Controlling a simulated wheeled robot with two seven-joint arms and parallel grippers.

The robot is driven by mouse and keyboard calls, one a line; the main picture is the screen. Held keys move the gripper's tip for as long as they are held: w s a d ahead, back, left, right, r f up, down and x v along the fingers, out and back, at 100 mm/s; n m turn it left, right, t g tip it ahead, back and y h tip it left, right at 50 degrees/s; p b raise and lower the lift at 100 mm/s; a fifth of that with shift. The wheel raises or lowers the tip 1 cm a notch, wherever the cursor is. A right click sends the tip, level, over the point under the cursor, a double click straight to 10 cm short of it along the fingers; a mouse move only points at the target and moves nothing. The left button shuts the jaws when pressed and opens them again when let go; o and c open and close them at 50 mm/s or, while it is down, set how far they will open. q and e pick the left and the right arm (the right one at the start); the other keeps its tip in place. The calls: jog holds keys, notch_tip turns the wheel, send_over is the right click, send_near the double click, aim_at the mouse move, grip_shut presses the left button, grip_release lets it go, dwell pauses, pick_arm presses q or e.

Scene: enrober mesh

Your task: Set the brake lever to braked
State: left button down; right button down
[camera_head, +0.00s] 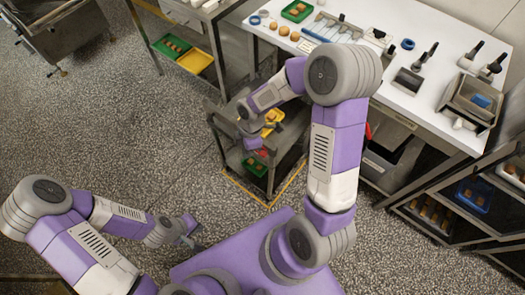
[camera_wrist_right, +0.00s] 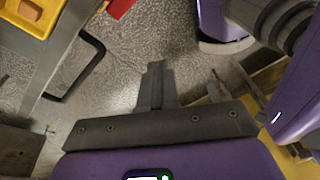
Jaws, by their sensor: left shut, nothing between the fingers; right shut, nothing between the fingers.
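I cannot make out the brake lever for sure. A trolley (camera_head: 285,165) with grey shelves stands in the middle of the head view, beside the white table. My right gripper (camera_wrist_right: 155,75) is shut and empty in the right wrist view, its fingers over speckled floor. A thin grey upright piece (camera_wrist_right: 215,88) shows just right of the fingers; I cannot tell what it is. In the head view the right forearm reaches over the trolley and partly hides it. My left gripper (camera_head: 194,241) is shut and empty, low over the floor at the lower left, away from the trolley.
A yellow tray (camera_wrist_right: 30,15) and a red item (camera_wrist_right: 120,8) lie at the upper left of the wrist view. The white table (camera_head: 400,60) carries trays and tools. A rack (camera_head: 460,200) stands at right. Floor left of the trolley is clear.

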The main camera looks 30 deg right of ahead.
aim_at(263, 155)
jog(key=w+d+r+n+h, duration=0.1)
jog(key=d+r+n+h, duration=0.1)
jog(key=d+r+n, duration=0.3)
notch_tip(263, 155, up, 3)
jog(key=shift+d+r+n+h+b, duration=0.1)
jog(key=shift+d+n+h+b, duration=0.2)
jog(key=shift+n, duration=0.4)
jog(key=shift+w+f, duration=0.1)
jog(key=shift+f, duration=0.1)
jog(key=f+b, duration=0.2)
jog(key=f, duration=0.2)
jog(key=f+b, duration=0.1)
jog(key=f, duration=0.4)
jog(key=s+f+b, duration=0.1)
jog(key=f+b, duration=0.1)
jog(key=f, duration=0.2)
jog(key=shift+d+f+b, duration=0.2)
jog(key=shift+f+b, duration=0.1)
jog(key=shift+f, duration=0.1)
